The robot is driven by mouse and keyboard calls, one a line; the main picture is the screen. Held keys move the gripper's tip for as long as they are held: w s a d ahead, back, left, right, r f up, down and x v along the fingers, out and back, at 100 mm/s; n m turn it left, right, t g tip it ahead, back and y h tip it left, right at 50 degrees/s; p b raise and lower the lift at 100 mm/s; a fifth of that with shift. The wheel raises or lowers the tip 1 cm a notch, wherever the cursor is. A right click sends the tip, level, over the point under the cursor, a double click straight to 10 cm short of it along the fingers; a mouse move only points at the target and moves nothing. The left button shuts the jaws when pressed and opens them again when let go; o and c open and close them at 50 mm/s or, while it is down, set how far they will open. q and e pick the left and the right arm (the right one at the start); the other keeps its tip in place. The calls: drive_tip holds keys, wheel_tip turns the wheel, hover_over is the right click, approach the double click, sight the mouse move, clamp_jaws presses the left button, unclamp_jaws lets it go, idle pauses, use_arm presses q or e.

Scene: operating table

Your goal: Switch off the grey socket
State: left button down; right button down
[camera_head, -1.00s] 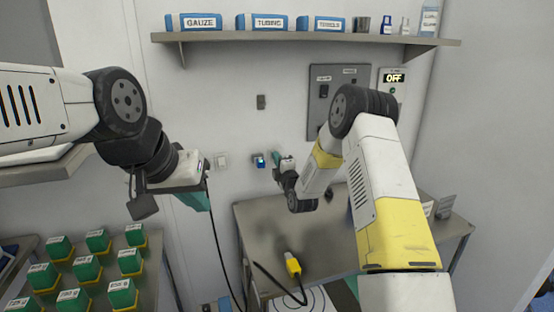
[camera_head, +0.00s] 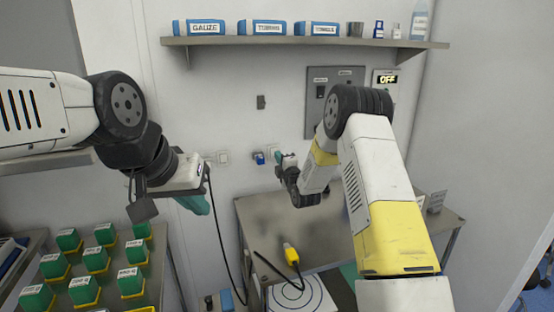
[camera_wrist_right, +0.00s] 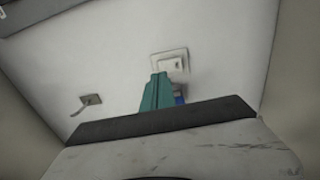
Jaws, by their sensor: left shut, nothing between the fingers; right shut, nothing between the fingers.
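Pale wall sockets show in the head view: a pair (camera_head: 222,157) to the left of a blue wall unit (camera_head: 258,158). A pale grey-white plate (camera_wrist_right: 168,62) with a switch-like face is just past my right fingertips in the right wrist view; I cannot tell for certain that it is the grey socket. My right gripper (camera_head: 279,157), with teal fingers (camera_wrist_right: 157,93), is shut and empty close to the wall, right of the blue unit. Contact cannot be told. The fingers partly hide a blue part (camera_wrist_right: 180,92). My left gripper (camera_head: 198,204) is shut and empty, away from the wall.
A wall panel (camera_head: 318,110) and an OFF display (camera_head: 386,79) are behind my right arm. A shelf (camera_head: 300,42) runs above. A metal table (camera_head: 330,245) holds a yellow plug (camera_head: 291,254) on a black cable. Green-topped boxes (camera_head: 95,259) stand at lower left.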

drive_tip(key=r+v, duration=0.1)
drive_tip(key=v, duration=0.8)
drive_tip(key=shift+s+d+r, duration=0.2)
drive_tip(key=shift+s+r, duration=0.15)
drive_tip(key=shift+s, duration=0.1)
drive_tip(key=s+d+r+m+g+h, duration=0.3)
drive_tip(key=s+d+r+m+g, duration=0.3)
drive_tip(key=s+r+m, duration=0.45)
drive_tip(key=s+d+m+g, duration=0.1)
drive_tip(key=s+m+g, duration=0.1)
drive_tip(key=s, duration=0.7)
drive_tip(key=s+d+m+g, duration=0.1)
drive_tip(key=s+m, duration=0.4)
drive_tip(key=s, duration=0.5)
drive_tip(key=s+d+r+m+g, duration=0.1)
drive_tip(key=s+d+m+g, duration=0.1)
drive_tip(key=s, duration=0.8)
drive_tip(key=shift+m+g+h, duration=0.3)
drive_tip(key=shift+m, duration=0.45)
